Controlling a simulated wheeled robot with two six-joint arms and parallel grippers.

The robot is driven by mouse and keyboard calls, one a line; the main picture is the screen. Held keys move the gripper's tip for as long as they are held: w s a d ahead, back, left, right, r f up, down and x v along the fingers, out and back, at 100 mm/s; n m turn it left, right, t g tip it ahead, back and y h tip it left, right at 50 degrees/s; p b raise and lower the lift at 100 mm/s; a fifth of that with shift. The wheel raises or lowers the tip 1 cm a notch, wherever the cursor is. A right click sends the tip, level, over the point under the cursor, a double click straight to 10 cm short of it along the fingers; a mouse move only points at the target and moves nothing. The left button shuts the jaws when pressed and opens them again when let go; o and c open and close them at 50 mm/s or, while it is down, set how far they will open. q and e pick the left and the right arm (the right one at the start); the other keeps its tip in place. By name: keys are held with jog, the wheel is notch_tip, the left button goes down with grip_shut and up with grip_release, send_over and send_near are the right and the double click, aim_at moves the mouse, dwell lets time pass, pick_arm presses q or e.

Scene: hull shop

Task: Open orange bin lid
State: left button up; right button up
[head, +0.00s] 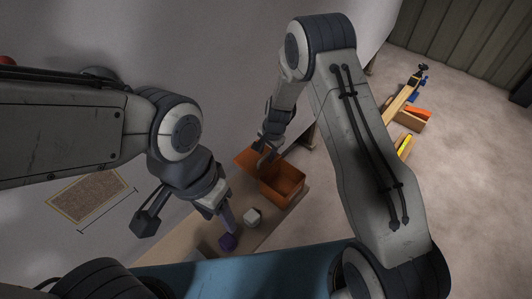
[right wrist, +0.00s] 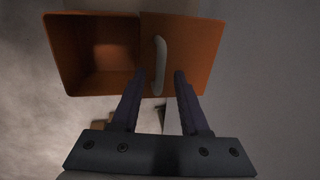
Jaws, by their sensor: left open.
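The orange bin (head: 284,188) stands on the bench in the middle of the head view, its inside showing. Its lid (head: 248,158) is swung open to the left of the box. In the right wrist view the open box (right wrist: 92,84) is at left and the lid (right wrist: 205,50) at right, with a grey curved handle (right wrist: 160,62). My right gripper (head: 263,158) is at the lid; in its wrist view the fingers (right wrist: 158,76) are apart, on either side of the handle. My left gripper (head: 227,218) is open, above the bench, left of the bin.
A framed board (head: 92,192) is on the grey surface at left. Orange and yellow items (head: 412,112) are farther off at right.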

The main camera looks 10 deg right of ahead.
notch_tip(320, 180, up, 10)
jog(key=s+d, duration=0.1)
jog(key=shift+s+d+r, duration=0.15)
jog(key=shift+s+d, duration=0.05)
jog(key=shift+s, duration=0.1)
dwell(0.3)
jog(key=s+a+r+n, duration=0.7)
jog(key=s+r, duration=0.3)
jog(key=s, duration=0.3)
jog(key=s+d+r+n, duration=0.1)
jog(key=s+r+n, duration=0.1)
jog(key=s+n, duration=0.3)
jog(key=s+r+n+g, duration=0.1)
jog(key=s+r+n, duration=0.2)
jog(key=s, duration=1)
jog(key=shift+s+d+r+n+g, duration=0.2)
jog(key=shift+s+d+n+g, duration=0.15)
jog(key=shift+n, duration=0.85)
